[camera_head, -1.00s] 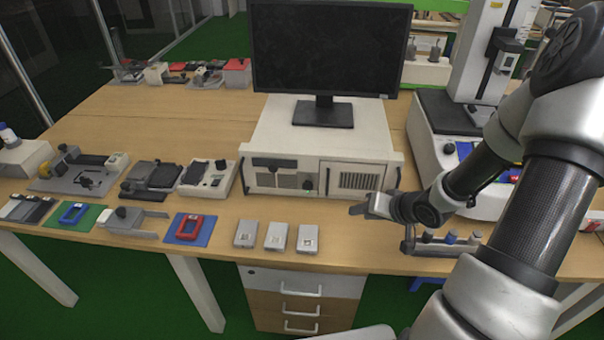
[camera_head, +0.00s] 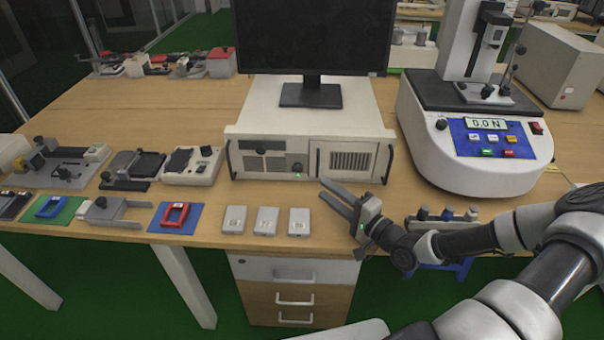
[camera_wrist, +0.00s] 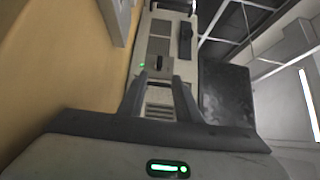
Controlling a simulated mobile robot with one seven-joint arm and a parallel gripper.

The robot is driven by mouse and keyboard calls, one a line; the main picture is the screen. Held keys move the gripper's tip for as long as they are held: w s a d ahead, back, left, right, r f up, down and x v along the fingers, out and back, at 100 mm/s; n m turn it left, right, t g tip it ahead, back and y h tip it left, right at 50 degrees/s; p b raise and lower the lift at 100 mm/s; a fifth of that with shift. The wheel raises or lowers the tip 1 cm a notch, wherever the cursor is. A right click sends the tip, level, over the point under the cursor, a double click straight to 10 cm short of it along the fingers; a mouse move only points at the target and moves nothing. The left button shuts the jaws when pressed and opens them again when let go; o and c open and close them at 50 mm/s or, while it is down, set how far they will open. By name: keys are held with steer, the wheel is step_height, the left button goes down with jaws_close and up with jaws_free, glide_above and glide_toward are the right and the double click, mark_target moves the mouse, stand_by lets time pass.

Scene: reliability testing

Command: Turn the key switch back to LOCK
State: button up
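A white computer case (camera_head: 228,132) stands under the monitor. A small dark protruding part beside a green light (camera_head: 297,167) on its front looks like the key switch; its angle and any LOCK marking are too small to read. In the wrist view the dark part (camera_wrist: 162,63) shows beyond the fingertips, near the green light. My gripper (camera_head: 323,189) is open and empty, in front of the case and to the lower right of the switch. In the wrist view, my gripper (camera_wrist: 159,78) has its two fingers apart, touching nothing visible.
A monitor (camera_head: 310,38) stands on the case. A force tester (camera_head: 470,165) reading 0.0 N is at the right. Several small grey boxes (camera_head: 267,221) lie left of my gripper. A rack (camera_head: 440,222) with small knobs stands at the right front edge. Fixtures and coloured mats fill the left.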

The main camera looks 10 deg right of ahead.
mark_target(300, 171)
steer(key=x, duration=1.1)
jaws_close()
